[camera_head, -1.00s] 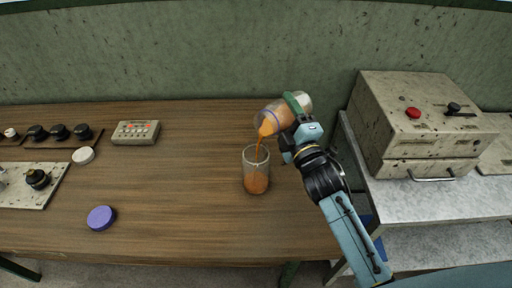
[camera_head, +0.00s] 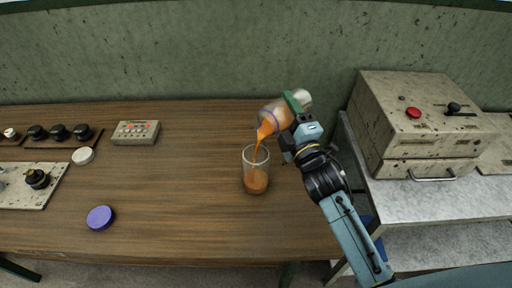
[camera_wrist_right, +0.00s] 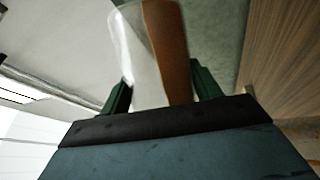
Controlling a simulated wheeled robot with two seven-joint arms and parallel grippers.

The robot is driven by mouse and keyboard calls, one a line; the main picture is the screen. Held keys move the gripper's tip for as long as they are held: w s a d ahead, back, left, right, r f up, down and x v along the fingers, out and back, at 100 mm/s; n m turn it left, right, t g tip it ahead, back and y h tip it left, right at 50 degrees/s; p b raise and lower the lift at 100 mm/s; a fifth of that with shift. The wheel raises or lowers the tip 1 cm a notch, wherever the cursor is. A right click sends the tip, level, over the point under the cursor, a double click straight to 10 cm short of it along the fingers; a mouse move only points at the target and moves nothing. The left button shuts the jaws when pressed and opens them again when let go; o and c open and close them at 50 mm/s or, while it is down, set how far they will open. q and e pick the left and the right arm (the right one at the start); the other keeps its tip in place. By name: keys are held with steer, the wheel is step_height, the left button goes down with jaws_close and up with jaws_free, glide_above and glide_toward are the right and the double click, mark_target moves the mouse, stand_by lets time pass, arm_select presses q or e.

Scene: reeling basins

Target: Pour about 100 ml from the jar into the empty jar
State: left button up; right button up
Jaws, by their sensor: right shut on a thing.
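My right gripper (camera_head: 293,112) is shut on a clear jar (camera_head: 275,115) of orange liquid. The held jar is tilted steeply, its mouth down and to the left, above a second jar. A thin orange stream runs from its mouth into the standing jar (camera_head: 256,168). The standing jar is upright on the wooden table (camera_head: 190,200) and holds orange liquid in its lower part. In the right wrist view the held jar (camera_wrist_right: 145,55) sits between the green fingers, with orange liquid along one side. My left gripper is out of view.
A purple lid (camera_head: 100,217) and a white lid (camera_head: 83,156) lie on the left of the table. A keypad box (camera_head: 136,132) stands at the back. A metal cart with a worn beige machine (camera_head: 430,115) stands at right.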

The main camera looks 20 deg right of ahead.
steer(key=shift+r, duration=0.15)
steer(key=shift+d+f+m, duration=0.1)
steer(key=shift+f+m, duration=0.25)
steer(key=shift+m, duration=0.15)
steer(key=shift+w+d+f+m+g+h+p, duration=0.15)
steer(key=shift+d+f+m+g+h, duration=0.2)
steer(key=shift+m, duration=0.25)
steer(key=shift+w+d+f+m+g+h+p, duration=0.15)
steer(key=shift+f+m+g+h, duration=0.1)
steer(key=shift+f+m+g, duration=0.25)
steer(key=shift+r+m+p, duration=0.4)
steer(key=shift+r+p, duration=0.35)
steer(key=shift+p, duration=0.4)
steer(key=shift+f, duration=0.2)
steer(key=shift+s+a+r+m+p, duration=0.1)
steer(key=shift+r+m+p, duration=0.35)
steer(key=shift+p, duration=0.6)
steer(key=shift+g, duration=0.25)
